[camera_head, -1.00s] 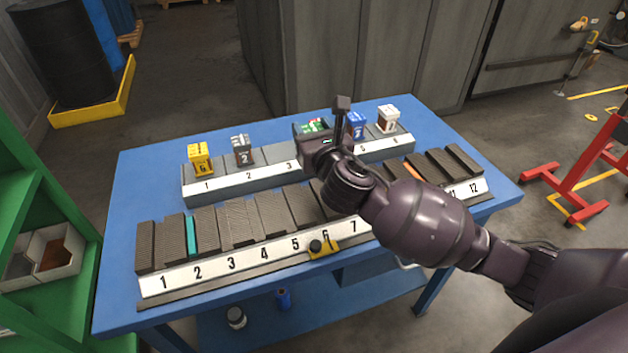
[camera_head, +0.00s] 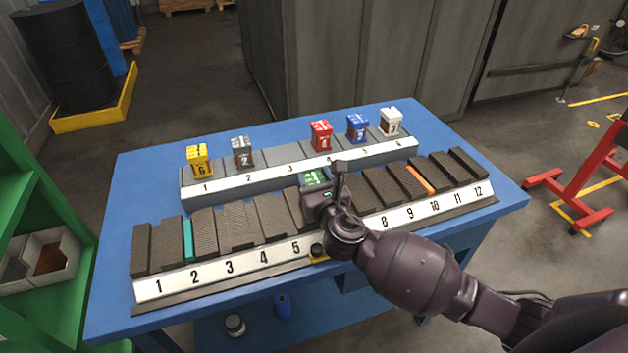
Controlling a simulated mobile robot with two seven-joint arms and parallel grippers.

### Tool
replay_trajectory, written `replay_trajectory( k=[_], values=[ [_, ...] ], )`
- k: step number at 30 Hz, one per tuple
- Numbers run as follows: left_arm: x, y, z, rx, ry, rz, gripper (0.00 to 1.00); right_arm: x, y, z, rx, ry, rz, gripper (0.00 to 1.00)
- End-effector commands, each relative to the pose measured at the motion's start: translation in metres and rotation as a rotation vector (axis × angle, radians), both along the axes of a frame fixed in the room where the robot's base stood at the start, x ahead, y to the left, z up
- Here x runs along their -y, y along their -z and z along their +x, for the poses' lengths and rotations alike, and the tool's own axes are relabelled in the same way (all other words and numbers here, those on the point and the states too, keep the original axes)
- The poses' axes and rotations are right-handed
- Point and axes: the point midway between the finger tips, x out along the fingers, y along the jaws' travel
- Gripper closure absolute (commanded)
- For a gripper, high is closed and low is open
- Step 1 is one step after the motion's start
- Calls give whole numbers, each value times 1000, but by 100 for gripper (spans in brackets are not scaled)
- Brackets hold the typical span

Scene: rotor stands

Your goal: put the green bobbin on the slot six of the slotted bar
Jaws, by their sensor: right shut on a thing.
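My right gripper (camera_head: 324,187) is shut on the green bobbin (camera_head: 314,177). It holds the bobbin over the middle of the long front slotted bar (camera_head: 245,263), around slots six and seven. My gripper and wrist cover the labels 6 and 7, so I cannot tell if the bobbin touches the bar. The other visible front labels run from 1 to 12. Dark ribbed blocks fill much of this bar, with a teal piece (camera_head: 187,239) near slot 2 and an orange piece (camera_head: 420,181) near slot 10. My left gripper is not in view.
A shorter grey numbered rack (camera_head: 270,180) stands behind, holding yellow (camera_head: 198,160), grey (camera_head: 242,152), red (camera_head: 321,135), blue (camera_head: 357,127) and white (camera_head: 391,121) bobbins. A yellow piece with a black knob (camera_head: 317,250) sits at the front bar's edge. The blue table (camera_head: 150,170) has free room at the back left.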

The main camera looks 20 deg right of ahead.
Motion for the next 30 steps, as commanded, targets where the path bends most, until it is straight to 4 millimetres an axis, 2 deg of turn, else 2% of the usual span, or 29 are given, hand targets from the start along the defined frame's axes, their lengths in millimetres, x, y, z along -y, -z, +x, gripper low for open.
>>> replay_trajectory(
  k=[10,11,15,16,26,30],
  values=[
    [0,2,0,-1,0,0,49,0,2,0,2,0,-1,81],
    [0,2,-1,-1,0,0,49,0,3,0,1,0,-1,48],
    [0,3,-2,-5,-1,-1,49,0,2,0,1,0,-1,26],
    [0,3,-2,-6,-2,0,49,0,2,0,1,0,-1,24],
    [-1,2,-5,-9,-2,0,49,0,-2,0,1,0,0,24],
    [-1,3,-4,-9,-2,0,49,1,0,-15,-1,-1,-1,24]
  ],
)
